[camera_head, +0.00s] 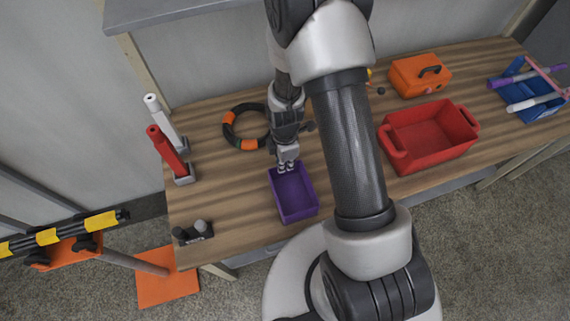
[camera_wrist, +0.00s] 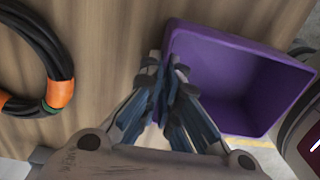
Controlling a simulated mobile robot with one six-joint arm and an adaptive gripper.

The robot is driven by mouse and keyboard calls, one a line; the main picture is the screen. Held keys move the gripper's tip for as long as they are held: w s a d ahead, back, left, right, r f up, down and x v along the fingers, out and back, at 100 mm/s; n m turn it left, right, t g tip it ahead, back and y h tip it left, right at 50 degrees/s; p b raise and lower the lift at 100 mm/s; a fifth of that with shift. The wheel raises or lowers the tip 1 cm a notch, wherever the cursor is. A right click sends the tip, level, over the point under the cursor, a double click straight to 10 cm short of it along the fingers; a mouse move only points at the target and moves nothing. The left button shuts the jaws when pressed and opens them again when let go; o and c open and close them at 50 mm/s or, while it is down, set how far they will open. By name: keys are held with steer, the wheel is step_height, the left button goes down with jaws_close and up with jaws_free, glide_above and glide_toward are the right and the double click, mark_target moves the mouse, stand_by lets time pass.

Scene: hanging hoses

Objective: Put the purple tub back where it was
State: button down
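The purple tub (camera_head: 304,211) is an open, empty rectangular box near the front edge of the wooden table. In the wrist view the tub (camera_wrist: 245,85) fills the right of the picture, its open side facing the camera. My gripper (camera_head: 286,168) is at the tub's back rim in the head view. In the wrist view the fingertips of my gripper (camera_wrist: 166,68) are close together with the tub's wall between them, so it looks shut on that wall. Whether the tub rests on the table or is slightly raised is not clear.
A black hose ring with orange bands (camera_head: 229,131) lies behind left. Red and white cylinders (camera_head: 166,150) stand on the left, with a small dark stand (camera_head: 190,236) in front. A red crate (camera_head: 392,161), orange case (camera_head: 404,82) and blue carrier (camera_head: 524,70) are to the right.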

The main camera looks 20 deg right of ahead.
steer(key=c, duration=1.8)
jaws_free()
steer(key=shift+s, duration=0.1)
steer(key=s+r+m+t+p, duration=0.3)
steer(key=r+m, duration=0.4)
steer(key=r, duration=2.1)
steer(key=s+r+m+t, duration=0.1)
steer(key=s+r+m, duration=0.9)
steer(key=s, duration=0.3)
steer(key=shift+s+r+m+t, duration=0.15)
steer(key=shift+s+m+t, duration=0.1)
steer(key=shift+m+t, duration=0.2)
